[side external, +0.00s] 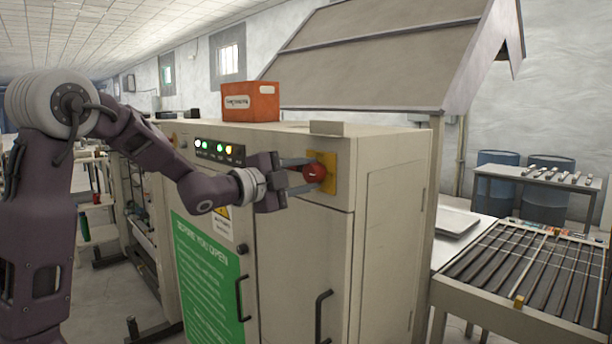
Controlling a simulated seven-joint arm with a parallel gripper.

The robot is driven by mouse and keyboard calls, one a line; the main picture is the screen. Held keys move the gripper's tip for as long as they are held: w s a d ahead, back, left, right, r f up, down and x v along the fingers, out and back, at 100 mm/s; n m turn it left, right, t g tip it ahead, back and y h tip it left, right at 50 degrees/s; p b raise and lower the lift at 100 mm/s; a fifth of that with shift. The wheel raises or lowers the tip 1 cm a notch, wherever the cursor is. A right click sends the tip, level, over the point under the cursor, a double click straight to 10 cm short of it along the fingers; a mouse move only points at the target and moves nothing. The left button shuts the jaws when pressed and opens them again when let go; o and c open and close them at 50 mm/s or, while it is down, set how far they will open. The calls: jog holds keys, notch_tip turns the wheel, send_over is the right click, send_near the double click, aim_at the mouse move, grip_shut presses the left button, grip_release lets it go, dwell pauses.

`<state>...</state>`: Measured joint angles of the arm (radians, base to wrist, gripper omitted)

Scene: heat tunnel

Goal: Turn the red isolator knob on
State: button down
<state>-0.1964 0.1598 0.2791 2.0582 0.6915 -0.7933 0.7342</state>
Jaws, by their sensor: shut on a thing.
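The red isolator knob (314,172) sits on a yellow plate (328,166) high on the front of the beige cabinet (305,240). My gripper (302,174) reaches it from the left, with one finger above and one below. The fingers are shut on the knob. The fingers and the viewing angle partly hide the knob, and I cannot tell which way it is turned.
A row of lit indicator lamps (219,150) is left of my gripper. Black door handles (322,314) stick out below. An orange crate (250,102) stands on the cabinet top. A roller conveyor (530,275) is at the right.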

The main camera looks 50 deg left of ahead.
dwell(0.5)
jog(key=c, duration=0.9)
grip_release()
jog(key=s, duration=0.7)
jog(key=s+d+f+n+g, duration=0.4)
jog(key=s+n, duration=0.1)
jog(key=s, duration=0.4)
jog(key=s+d+f+n+g, duration=0.4)
jog(key=s+f+n, duration=0.1)
jog(key=s, duration=0.5)
jog(key=s+d+f+n+g, duration=0.4)
jog(key=s+d+f+n, duration=0.1)
jog(key=s, duration=0.4)
jog(key=shift+s+d, duration=0.1)
jog(key=shift+s, duration=0.05)
